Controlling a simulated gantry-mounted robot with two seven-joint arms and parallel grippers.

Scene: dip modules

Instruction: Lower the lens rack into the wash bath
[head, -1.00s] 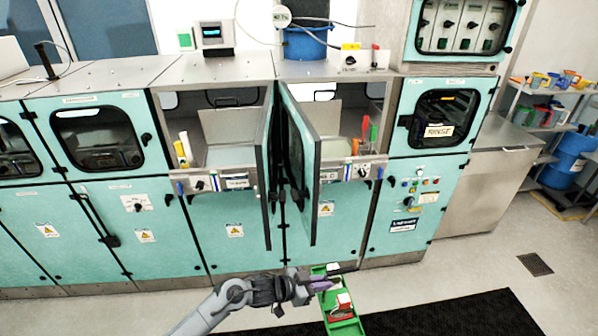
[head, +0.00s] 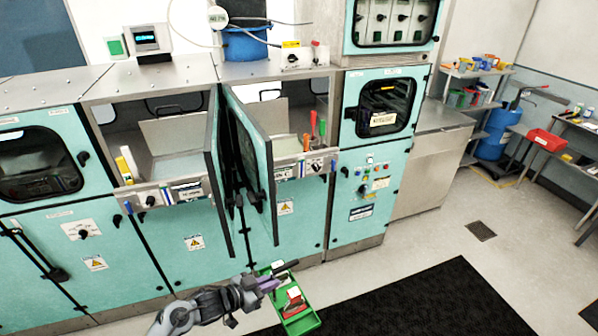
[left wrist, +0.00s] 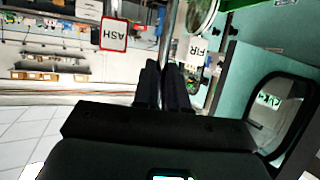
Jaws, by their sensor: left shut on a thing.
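My left gripper (head: 268,284) is in front of the teal machines, low in the head view. In the left wrist view its dark fingers (left wrist: 165,88) are close together, with a thin metal rod (left wrist: 166,40) rising beyond them. A green tray-like carrier (head: 304,324) with red and white pieces lies at the fingertips; I take it for the lens rack, though the grip is partly hidden. Two open bays, the left (head: 180,160) and the right (head: 285,120), have their doors swung out. I cannot read which is the wash bath. My right gripper is not in view.
The left open door (head: 213,185) and right open door (head: 250,165) jut out side by side. A closed, labelled window (head: 383,118) is to their right. A black mat (head: 420,305) covers the floor in front. Shelves and a blue drum (head: 495,135) stand further right.

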